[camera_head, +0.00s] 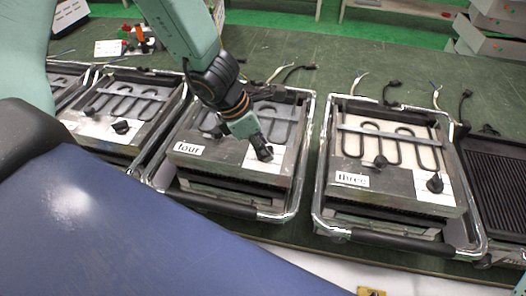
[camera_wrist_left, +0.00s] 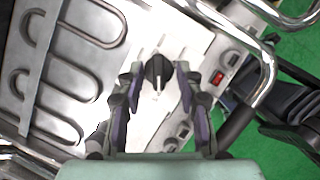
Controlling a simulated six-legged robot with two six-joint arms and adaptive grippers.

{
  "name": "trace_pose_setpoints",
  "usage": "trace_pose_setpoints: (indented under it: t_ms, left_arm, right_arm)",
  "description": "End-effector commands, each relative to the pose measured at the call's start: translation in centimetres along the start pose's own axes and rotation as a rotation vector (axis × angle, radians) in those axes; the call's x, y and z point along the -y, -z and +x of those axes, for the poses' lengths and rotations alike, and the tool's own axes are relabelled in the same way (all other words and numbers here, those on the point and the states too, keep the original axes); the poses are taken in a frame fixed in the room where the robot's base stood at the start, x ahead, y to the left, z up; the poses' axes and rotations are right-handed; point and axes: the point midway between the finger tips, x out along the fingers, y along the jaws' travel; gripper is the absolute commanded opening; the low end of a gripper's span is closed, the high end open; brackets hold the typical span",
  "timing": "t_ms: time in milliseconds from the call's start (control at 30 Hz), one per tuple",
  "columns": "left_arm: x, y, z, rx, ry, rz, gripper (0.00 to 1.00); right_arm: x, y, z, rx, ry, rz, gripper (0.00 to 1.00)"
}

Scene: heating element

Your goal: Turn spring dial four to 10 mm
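The heating unit labelled "four" (camera_head: 188,148) stands in the middle of the head view, in a metal tube frame. My left gripper (camera_head: 262,150) is over the white plate at its front right corner, where it largely hides the dial. In the left wrist view, the black spring dial (camera_wrist_left: 157,72) with a pale pointer line lies between the fingertips of my left gripper (camera_wrist_left: 158,80). The fingers are apart, one on each side of the dial, with gaps visible. The dial's scale marks are too small to read. My right gripper is not in view.
The unit labelled "three" (camera_head: 352,179) stands to the right, with its own black knob (camera_head: 435,183). Another unit (camera_head: 120,127) stands to the left. A red switch (camera_wrist_left: 217,78) and chrome tubing (camera_wrist_left: 262,88) are right of the dial in the wrist view.

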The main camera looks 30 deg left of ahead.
Motion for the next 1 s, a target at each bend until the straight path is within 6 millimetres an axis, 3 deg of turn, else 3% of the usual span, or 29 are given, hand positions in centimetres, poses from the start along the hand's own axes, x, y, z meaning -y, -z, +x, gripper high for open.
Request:
trace_pose_setpoints:
  t_ms: [467, 867, 1000]
  left_arm:
    - [-0.08, -0.09, 0.76, 0.001, 0.0, 0.0, 0.36]
    - [-0.09, -0.08, 0.75, 0.001, -0.001, 0.0, 0.02]
    - [-0.1, -0.1, 0.74, 0.001, -0.001, 0.0, 0.0]
  right_arm:
    - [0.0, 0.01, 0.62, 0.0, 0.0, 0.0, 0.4]
    - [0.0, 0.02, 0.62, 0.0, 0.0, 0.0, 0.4]
    - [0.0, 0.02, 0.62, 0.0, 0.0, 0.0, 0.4]
